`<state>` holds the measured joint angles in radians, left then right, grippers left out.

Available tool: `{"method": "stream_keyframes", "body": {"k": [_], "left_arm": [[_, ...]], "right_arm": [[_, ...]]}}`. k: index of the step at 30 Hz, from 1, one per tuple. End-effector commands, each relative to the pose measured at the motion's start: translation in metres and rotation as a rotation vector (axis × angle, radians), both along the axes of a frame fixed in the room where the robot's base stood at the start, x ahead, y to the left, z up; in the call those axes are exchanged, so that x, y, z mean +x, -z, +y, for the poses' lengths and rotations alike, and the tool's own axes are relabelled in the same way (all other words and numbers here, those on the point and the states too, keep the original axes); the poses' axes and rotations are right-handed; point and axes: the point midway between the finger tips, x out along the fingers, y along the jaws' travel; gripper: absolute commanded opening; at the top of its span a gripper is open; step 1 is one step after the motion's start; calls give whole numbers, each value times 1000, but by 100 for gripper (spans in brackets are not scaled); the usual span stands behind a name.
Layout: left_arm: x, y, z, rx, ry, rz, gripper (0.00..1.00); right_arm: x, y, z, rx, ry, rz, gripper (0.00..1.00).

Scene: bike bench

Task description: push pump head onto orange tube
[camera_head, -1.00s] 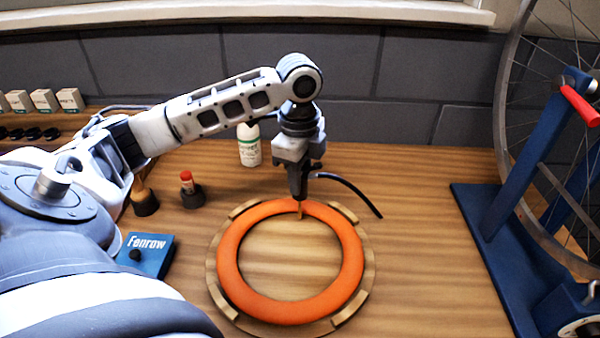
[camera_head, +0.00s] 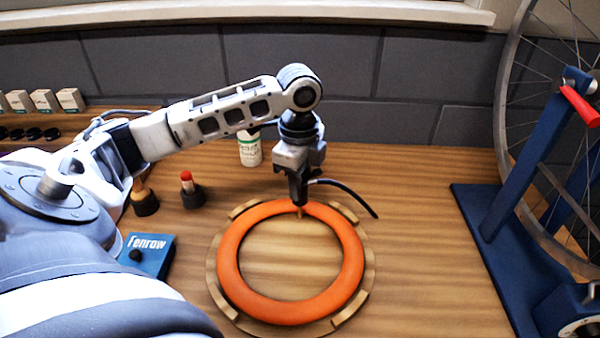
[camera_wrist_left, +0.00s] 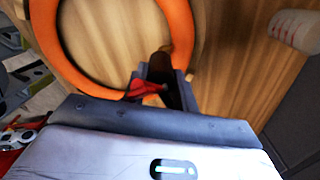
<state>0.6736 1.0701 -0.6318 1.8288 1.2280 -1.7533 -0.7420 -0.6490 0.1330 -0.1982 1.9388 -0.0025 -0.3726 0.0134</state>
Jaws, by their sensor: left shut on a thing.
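The orange tube (camera_head: 229,262) lies as a ring on a round wooden holder (camera_head: 369,262). A small brass-coloured valve stem (camera_head: 299,213) stands at its far side. My left gripper (camera_head: 299,198) points down right over the stem, shut on the pump head, which is mostly hidden between the fingers. The pump head's black hose (camera_head: 350,191) trails off to the right. In the wrist view, the fingers (camera_wrist_left: 163,84) reach the inner edge of the tube (camera_wrist_left: 180,30), and a red part (camera_wrist_left: 146,88) shows beside them. I cannot tell whether the head touches the stem. My right gripper is out of view.
A white bottle (camera_head: 250,151) stands behind the arm. A red-capped item (camera_head: 190,188) and a blue Fenrow box (camera_head: 148,256) are left of the tube. A blue wheel stand (camera_head: 505,205) with a wheel is at right. Bare bench (camera_head: 430,210) lies between tube and stand.

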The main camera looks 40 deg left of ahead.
Motion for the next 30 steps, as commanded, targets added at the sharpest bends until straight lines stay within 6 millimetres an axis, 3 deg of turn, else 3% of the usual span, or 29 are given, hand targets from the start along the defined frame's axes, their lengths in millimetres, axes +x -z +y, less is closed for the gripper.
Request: {"method": "stream_keyframes", "body": {"k": [24,25,27,30], "left_arm": [[0,16,0,-1,1,0,1],[0,17,0,-1,1,0,31],[0,16,0,-1,1,-1,50],[0,16,0,-1,1,0,54]], "right_arm": [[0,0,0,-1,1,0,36],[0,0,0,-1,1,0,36],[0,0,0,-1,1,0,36],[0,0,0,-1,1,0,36]]}}
